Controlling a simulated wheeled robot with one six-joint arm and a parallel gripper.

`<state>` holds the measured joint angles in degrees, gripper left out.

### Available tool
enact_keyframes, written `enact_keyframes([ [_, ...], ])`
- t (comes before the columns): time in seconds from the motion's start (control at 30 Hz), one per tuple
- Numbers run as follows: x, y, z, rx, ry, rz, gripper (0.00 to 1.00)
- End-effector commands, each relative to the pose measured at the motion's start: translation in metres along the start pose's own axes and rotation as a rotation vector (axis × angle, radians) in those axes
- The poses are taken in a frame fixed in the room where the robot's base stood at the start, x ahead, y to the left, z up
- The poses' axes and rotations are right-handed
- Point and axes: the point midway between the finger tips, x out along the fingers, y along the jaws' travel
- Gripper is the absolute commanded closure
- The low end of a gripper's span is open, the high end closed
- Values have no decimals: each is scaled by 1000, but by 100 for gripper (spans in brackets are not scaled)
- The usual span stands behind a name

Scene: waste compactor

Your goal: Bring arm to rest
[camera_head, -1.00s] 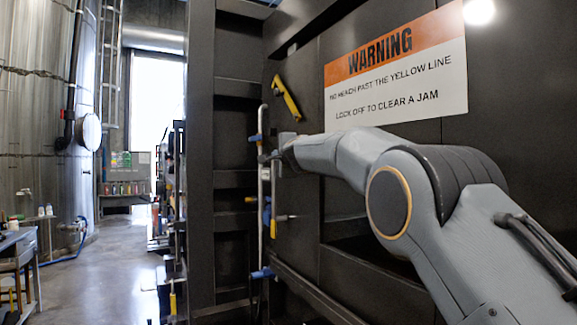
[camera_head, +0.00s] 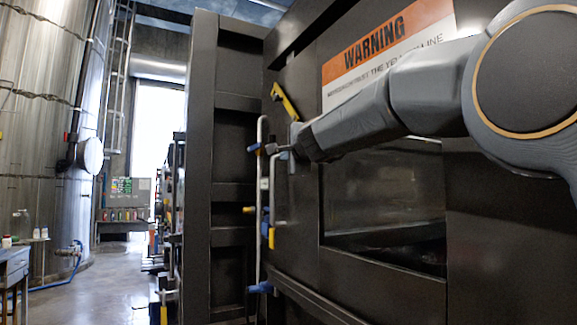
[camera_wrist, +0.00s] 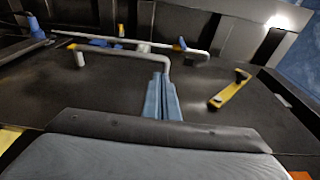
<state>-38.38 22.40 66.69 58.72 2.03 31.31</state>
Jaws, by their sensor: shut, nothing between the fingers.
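My arm reaches in from the right in the head view, in front of the dark compactor (camera_head: 293,240). My gripper (camera_head: 274,150) is at the arm's far end, close to the upper part of the grey pipe handle on the compactor (camera_head: 259,200). In the wrist view my gripper (camera_wrist: 162,82) shows as two blue-grey fingers lying together, shut and empty. Its tips overlap the bent end of the grey pipe (camera_wrist: 130,53); I cannot tell whether they touch it. A yellow lever (camera_wrist: 230,91) lies to the right of the fingers.
The warning sign (camera_head: 345,65) is partly covered by my arm. The compactor's opening (camera_head: 385,205) lies below the arm. Left are a metal tank (camera_head: 45,110), a blue table (camera_head: 14,264) and a clear stretch of floor (camera_head: 105,270).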

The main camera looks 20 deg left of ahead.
Motion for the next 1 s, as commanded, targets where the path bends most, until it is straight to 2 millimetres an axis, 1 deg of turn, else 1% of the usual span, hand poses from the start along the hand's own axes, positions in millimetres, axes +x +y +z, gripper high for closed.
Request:
enact_keyframes([
  [0.03,-5,1,0,0,0,-1,100],
  [0.17,-13,0,0,0,-1,-1,100],
  [0.37,-16,0,1,-1,-1,0,100],
  [0.47,-16,-3,2,-1,-1,0,100],
  [0.57,-19,-15,4,-1,-1,0,100],
  [0.7,-25,-43,9,-1,-1,-1,100],
  [0.77,-27,-53,11,0,-2,0,100],
  [1.0,-32,-77,15,0,-1,0,100],
])
